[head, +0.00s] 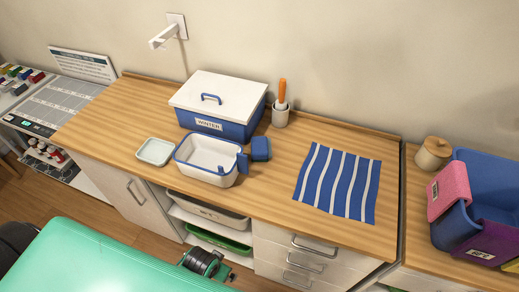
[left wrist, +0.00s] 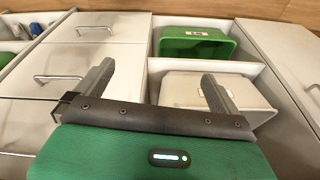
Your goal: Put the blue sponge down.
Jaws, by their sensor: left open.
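The blue sponge (head: 261,148) is a dark blue block on the wooden counter, just right of a white basin with a blue rim (head: 190,162). A smaller blue piece (head: 242,162) sits at the basin's right rim; I cannot tell what it is. My left gripper (left wrist: 158,82) shows in the left wrist view. Its two grey fingers are wide apart with nothing between them, in front of the drawers and shelf bins. The sponge is not in that view. The left fingers are not visible in the head view. My right gripper is in neither view.
A blue box with a white lid (head: 210,92) stands behind the basin. A pale dish (head: 155,151) is left, a cup with an orange-handled tool (head: 281,112) behind right. A striped cloth (head: 338,182) lies right. Below are drawers (head: 305,262) and a green bin (left wrist: 190,44).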

